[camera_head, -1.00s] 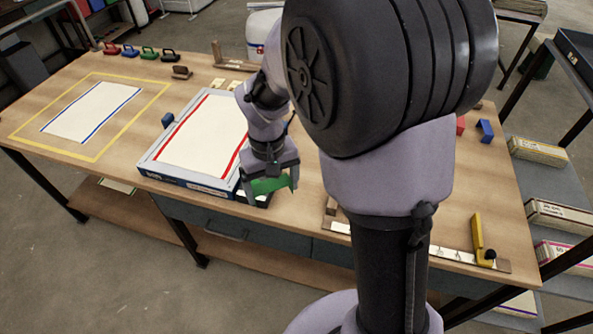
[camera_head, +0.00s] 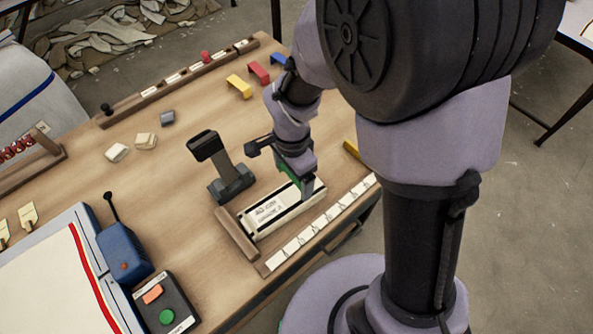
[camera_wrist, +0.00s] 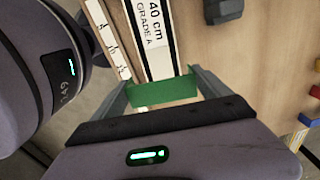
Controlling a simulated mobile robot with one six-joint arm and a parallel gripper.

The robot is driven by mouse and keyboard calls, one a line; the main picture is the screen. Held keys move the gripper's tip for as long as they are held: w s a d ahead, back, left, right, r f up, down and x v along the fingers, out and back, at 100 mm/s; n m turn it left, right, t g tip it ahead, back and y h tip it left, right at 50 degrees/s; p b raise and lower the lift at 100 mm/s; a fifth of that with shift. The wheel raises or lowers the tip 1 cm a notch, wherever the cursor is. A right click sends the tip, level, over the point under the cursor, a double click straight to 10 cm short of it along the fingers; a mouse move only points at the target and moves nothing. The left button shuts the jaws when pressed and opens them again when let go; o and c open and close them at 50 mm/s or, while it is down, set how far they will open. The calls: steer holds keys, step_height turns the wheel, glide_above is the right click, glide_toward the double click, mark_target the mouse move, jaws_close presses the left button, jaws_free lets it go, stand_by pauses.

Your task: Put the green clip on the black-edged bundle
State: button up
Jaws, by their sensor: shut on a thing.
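My gripper (camera_head: 301,182) is shut on the green clip (camera_wrist: 165,94), which spans between its two fingers in the wrist view. The black-edged bundle (camera_head: 271,212) is pale, with a dark stripe and a printed label. It lies on the bench in the head view, beside a wooden stop. My gripper is over its right part. In the wrist view the bundle (camera_wrist: 155,40) reads "40 cm GRADE A", and the clip overlaps its near end. I cannot tell whether the clip touches the bundle. The fingers partly hide the clip in the head view.
A black stapler-like stand (camera_head: 222,170) is just behind the bundle. A marked white scale strip (camera_head: 318,232) runs along the bench's front edge. A blue lever device (camera_head: 124,253) and button box (camera_head: 162,305) stand at left. Yellow, red and blue brackets lie behind my arm.

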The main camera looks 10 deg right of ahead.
steer(key=shift+a+f+b, duration=0.15)
steer(key=shift+f+b, duration=0.15)
steer(key=shift+f, duration=0.1)
step_height(320, 180, down, 9)
steer(key=b, duration=0.7)
steer(key=shift+r, duration=0.15)
steer(key=shift+r, duration=0.1)
steer(key=o, duration=0.6)
step_height(320, 180, up, 18)
steer(key=p, duration=0.7)
steer(key=shift+f, duration=0.25)
step_height(320, 180, up, 5)
steer(key=n+t, duration=0.2)
glide_above(293, 195)
steer(key=s+d, duration=0.2)
steer(key=s+d+r+n+t, duration=0.1)
steer(key=s+r+n, duration=0.1)
steer(key=s, duration=0.1)
steer(key=s+d+r+n+t+y, duration=0.1)
steer(key=s+d+r+n, duration=0.1)
steer(key=s, duration=0.1)
steer(key=s+d+r+n+t+y+b, duration=0.1)
steer(key=s+r, duration=0.2)
steer(key=shift+s+d+n+t, duration=0.2)
steer(key=shift+n+t, duration=0.2)
